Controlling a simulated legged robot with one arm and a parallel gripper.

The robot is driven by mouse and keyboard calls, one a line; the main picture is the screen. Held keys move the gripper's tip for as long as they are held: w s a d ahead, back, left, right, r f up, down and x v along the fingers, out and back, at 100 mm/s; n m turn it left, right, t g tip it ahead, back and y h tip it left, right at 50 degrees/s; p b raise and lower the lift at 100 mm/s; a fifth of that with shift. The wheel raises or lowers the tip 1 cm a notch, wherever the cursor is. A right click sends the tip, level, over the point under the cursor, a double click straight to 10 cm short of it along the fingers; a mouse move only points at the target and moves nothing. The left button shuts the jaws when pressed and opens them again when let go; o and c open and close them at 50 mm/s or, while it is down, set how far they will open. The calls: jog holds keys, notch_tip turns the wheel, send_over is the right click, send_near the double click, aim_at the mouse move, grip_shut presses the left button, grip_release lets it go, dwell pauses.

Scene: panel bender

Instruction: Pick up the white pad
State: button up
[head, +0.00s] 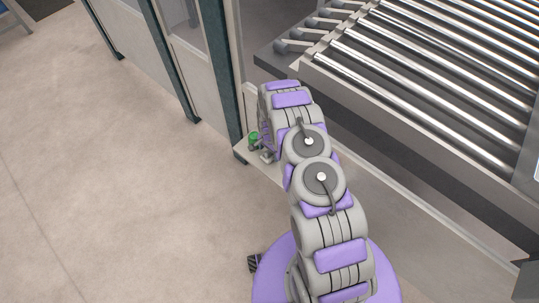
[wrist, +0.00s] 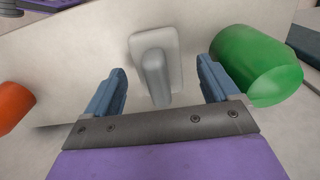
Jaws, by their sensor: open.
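The white pad (wrist: 143,47) lies on a pale ledge in the wrist view, a rounded off-white plate with a raised block-like grip on it. My gripper (wrist: 161,72) is open, with one blue finger on either side of the grip's near part. Nothing is visibly clamped, and I cannot tell whether the fingers touch the pad. In the head view my arm reaches down to the ledge by the wall, and the pad cannot be made out there.
A green cylinder (wrist: 258,62) lies close to the right finger, and an orange cylinder (wrist: 12,104) is at the left. The pale ledge (head: 268,170) sits beside the roller conveyor (head: 420,70) and dark door posts (head: 173,60). The floor (head: 110,190) at left is clear.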

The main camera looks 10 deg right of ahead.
jog(key=shift+d+f, duration=0.1)
jog(key=shift+f, duration=0.7)
jog(key=c, duration=1.1)
jog(key=shift+r, duration=0.1)
jog(key=shift+c, duration=0.2)
jog(key=shift+r, duration=0.35)
jog(key=r, duration=0.1)
jog(key=r+p, duration=0.1)
jog(key=r, duration=0.1)
jog(key=shift+s, duration=0.35)
jog(key=s+d, duration=0.1)
jog(key=s, duration=0.4)
jog(key=s+d+p, duration=0.1)
jog(key=s, duration=0.4)
jog(key=s+d+r, duration=0.1)
jog(key=s, duration=0.4)
jog(key=shift+r+p, duration=0.1)
jog(key=shift+p, duration=0.2)
